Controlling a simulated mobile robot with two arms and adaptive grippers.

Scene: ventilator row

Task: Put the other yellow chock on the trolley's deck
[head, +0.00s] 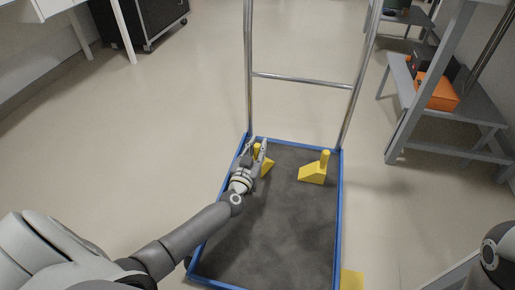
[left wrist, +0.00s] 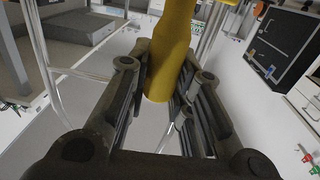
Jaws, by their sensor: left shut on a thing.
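My left gripper (head: 258,151) is shut on the upright post of a yellow chock (head: 266,166). In the left wrist view the yellow post (left wrist: 170,45) stands between the two fingers. This chock is over the far left part of the trolley's grey deck (head: 270,225), largely hidden by the gripper; I cannot tell if it touches the deck. A second yellow chock (head: 312,174), a wedge with an upright post, sits on the deck at the far right, apart from the first. My right gripper is not in view.
The deck has a blue rim (head: 341,215) and a tall metal handle frame (head: 300,81) at its far end. A grey bench (head: 465,110) with an orange case (head: 437,92) stands at the right. A yellow patch (head: 352,280) shows beside the near right rim. Floor at the left is clear.

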